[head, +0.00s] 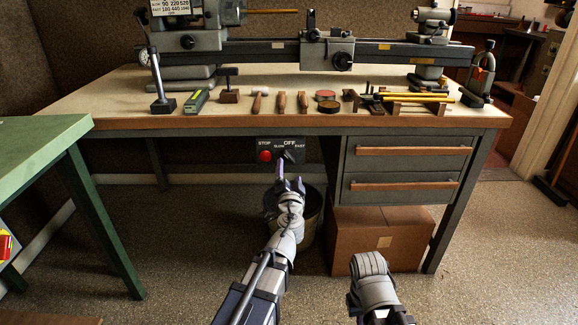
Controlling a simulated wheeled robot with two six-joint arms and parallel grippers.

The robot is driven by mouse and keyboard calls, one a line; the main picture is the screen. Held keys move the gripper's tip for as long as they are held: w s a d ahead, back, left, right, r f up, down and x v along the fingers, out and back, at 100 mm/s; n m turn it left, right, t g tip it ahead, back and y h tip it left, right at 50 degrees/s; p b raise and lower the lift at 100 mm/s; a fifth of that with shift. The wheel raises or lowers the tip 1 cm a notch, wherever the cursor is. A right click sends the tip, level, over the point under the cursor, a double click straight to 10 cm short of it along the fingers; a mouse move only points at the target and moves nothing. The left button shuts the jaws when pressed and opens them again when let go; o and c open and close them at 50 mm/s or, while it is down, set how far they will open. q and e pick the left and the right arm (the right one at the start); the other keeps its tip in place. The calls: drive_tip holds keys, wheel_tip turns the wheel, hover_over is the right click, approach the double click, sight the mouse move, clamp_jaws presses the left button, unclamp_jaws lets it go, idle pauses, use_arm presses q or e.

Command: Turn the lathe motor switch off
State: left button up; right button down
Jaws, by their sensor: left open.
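The lathe motor switch is a dark knob (290,156) on a small black panel (278,143) under the front edge of the bench. The panel is marked STOP, SLOW, OFF and FAST, and a red stop button (265,156) sits left of the knob. The knob is too small for me to tell which mark it points at. My left gripper (285,174) is open and empty just below and in front of the knob. I cannot tell whether a fingertip touches it. My right arm shows at the bottom right, but its gripper is not visible.
The lathe (330,52) stands on the bench (240,122), with several hand tools along its front edge. Drawers (408,154) are right of the panel, above a cardboard box (375,238). A bin (312,215) stands behind my left arm. A green table (35,150) is at left.

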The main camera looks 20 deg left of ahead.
sight(290, 159)
use_arm(q)
drive_tip(key=x, duration=0.8)
drive_tip(key=shift+s, duration=0.15)
drive_tip(key=c, duration=1.4)
drive_tip(key=shift+o, duration=0.2)
drive_tip(key=shift+m, duration=0.3)
drive_tip(key=m, duration=0.3)
drive_tip(key=shift+d+m, duration=0.1)
drive_tip(key=shift+m, duration=1.9)
drive_tip(key=o, duration=1.4)
drive_tip(key=shift+c, duration=0.2)
